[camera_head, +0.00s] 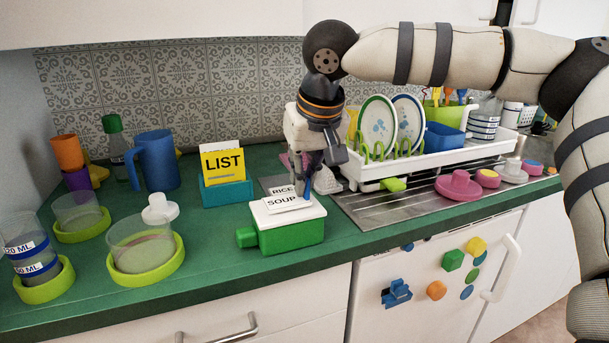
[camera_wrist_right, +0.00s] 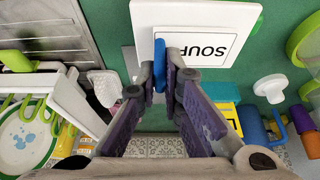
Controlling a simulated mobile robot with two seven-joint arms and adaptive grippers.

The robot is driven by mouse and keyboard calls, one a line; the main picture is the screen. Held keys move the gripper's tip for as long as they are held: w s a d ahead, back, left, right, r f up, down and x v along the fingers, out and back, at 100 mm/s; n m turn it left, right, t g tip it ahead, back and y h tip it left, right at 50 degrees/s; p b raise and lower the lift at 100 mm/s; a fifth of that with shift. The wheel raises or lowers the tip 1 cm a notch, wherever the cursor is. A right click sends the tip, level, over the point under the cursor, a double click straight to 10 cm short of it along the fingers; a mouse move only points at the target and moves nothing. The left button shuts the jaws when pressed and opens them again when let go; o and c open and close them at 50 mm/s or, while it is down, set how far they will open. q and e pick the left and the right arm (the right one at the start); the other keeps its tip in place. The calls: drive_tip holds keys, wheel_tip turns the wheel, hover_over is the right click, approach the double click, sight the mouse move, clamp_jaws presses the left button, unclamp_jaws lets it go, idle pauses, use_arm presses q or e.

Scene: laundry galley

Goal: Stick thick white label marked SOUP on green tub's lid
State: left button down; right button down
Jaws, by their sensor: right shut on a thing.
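The green tub (camera_head: 290,236) stands near the counter's front edge, with its white lid (camera_head: 315,212) on top. The white label marked SOUP (camera_head: 285,202) lies flat over the lid, and it also shows over the lid in the right wrist view (camera_wrist_right: 203,47). I cannot tell whether it touches the lid or hovers just above it. My right gripper (camera_head: 310,190) points down at the label's right end. Its fingers (camera_wrist_right: 160,75) are shut on a blue tab (camera_wrist_right: 160,65) at the label's edge. My left gripper is out of view.
A RICE label (camera_head: 283,190) shows just behind SOUP. Clear cups in green rings (camera_head: 147,262) stand left. A white dish rack (camera_head: 430,158) stands right, behind a pink knob (camera_head: 459,187).

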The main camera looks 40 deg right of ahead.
drive_tip(key=shift+f, duration=0.45)
idle(0.6)
drive_tip(key=c, duration=1.7)
unclamp_jaws()
drive_tip(key=shift+o, duration=0.2)
drive_tip(key=shift+r, duration=3.1)
